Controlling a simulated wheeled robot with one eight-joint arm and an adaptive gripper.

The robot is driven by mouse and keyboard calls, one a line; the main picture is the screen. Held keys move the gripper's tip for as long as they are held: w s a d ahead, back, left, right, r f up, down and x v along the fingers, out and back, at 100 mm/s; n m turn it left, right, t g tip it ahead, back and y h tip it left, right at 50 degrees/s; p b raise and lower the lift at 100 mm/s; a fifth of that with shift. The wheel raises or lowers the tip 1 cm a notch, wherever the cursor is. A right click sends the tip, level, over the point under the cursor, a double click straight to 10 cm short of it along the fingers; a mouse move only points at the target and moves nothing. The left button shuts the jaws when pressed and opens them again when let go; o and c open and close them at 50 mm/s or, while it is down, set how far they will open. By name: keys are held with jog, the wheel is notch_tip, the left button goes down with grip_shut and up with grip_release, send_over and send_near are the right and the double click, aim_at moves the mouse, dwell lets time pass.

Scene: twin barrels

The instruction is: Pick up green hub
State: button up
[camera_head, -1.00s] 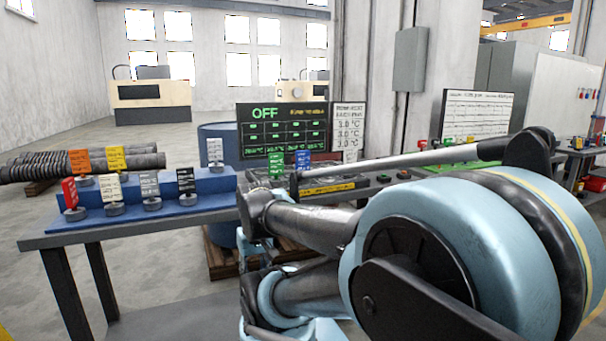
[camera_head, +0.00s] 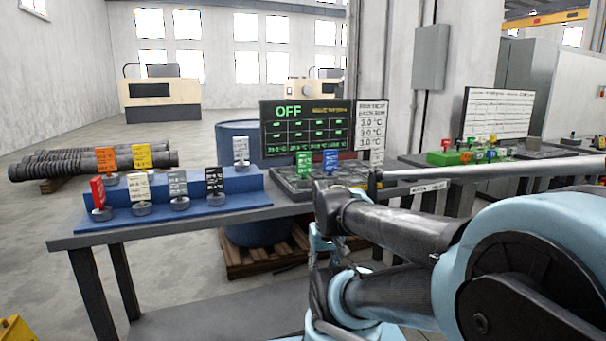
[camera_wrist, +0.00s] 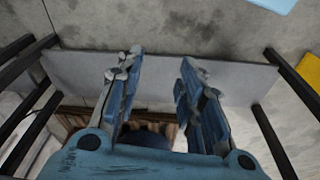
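A green tag (camera_head: 304,165), which looks like the green hub, stands on the dark panel (camera_head: 290,190) below the OFF screen, beside a blue tag (camera_head: 330,161). Its base is too small to make out. My gripper shows in the wrist view (camera_wrist: 160,85) with its two fingers apart and nothing between them. It hangs over the grey lower shelf and the floor; no green hub is in that view. In the head view my arm fills the lower right, and my fingertips cannot be made out.
A blue stepped rack (camera_head: 190,198) on the table (camera_head: 75,240) holds several tagged pieces: red, orange, yellow, white, grey and black. A blue barrel (camera_head: 240,228) stands on a wooden pallet behind. A second bench with a green tray (camera_head: 448,157) is at right.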

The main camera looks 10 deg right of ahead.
dwell(0.4)
jog(key=shift+o, duration=0.4)
jog(key=shift+s+r, duration=0.2)
notch_tip(320, 180, up, 37)
jog(key=m+g, duration=0.2)
jog(key=m, duration=1.4)
send_over(304, 174)
jog(key=w, duration=0.1)
notch_tip(304, 174, down, 17)
jog(key=shift+d+r, duration=0.1)
jog(key=shift+r, duration=0.05)
